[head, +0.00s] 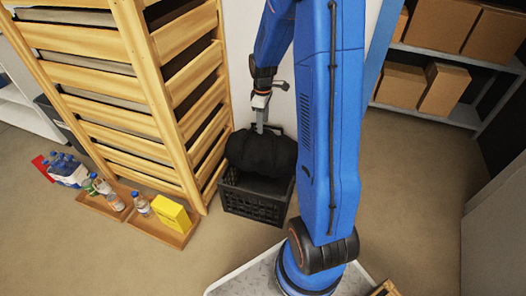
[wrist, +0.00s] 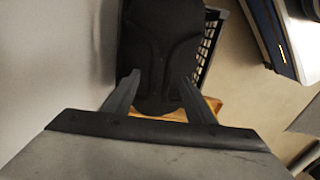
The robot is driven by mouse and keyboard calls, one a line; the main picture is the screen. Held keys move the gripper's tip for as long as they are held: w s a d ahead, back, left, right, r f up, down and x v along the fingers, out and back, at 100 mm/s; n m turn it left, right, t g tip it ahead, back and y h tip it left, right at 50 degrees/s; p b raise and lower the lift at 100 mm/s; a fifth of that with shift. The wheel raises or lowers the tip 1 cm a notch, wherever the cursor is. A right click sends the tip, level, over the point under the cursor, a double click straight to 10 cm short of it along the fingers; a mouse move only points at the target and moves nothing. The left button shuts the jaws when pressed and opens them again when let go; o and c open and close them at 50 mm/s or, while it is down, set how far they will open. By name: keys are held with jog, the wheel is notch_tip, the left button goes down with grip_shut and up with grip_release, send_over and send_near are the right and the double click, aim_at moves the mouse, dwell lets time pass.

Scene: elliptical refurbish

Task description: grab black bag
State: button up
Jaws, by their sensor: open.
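The black bag (head: 262,154) sits in the top of a black plastic crate (head: 252,203) on the floor, bulging above the rim. In the head view my gripper (head: 261,129) points down at the bag's top; whether it touches cannot be told. In the wrist view the black bag (wrist: 160,45) fills the upper middle. My gripper (wrist: 159,76) has its two fingers spread apart, with part of the bag showing between and beyond them. The bag's far side and underside are hidden.
A tall wooden slatted rack (head: 165,100) stands close left of the crate. A wooden tray (head: 170,232) with bottles and a yellow box (head: 171,214) lies on the floor at left. Shelves with cardboard boxes (head: 402,86) stand at right. A pale wall is behind the crate.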

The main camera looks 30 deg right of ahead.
jog(key=shift+f, duration=1.85)
grip_shut()
jog(key=shift+r, duration=0.15)
